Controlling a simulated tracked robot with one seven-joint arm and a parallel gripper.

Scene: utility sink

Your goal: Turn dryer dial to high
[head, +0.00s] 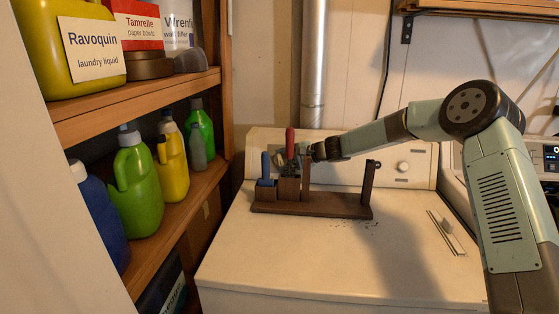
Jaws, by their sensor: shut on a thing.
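The dryer (300,265) is a cream-white machine with a raised control panel (343,150) along its back. A round pale dial (403,166) shows at the right of this panel. My gripper (287,161) reaches in from the right to the panel's left part, among the tools of a dark wooden rack. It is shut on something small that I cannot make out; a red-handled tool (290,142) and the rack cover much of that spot. No other dial shows clearly there, and no dial markings can be read.
The wooden rack (330,207) stands on the dryer top, close to my gripper, with a blue-handled tool (265,165) and an upright post (367,185). Shelves with bottles (138,185) line the left side. The dryer's front top is clear.

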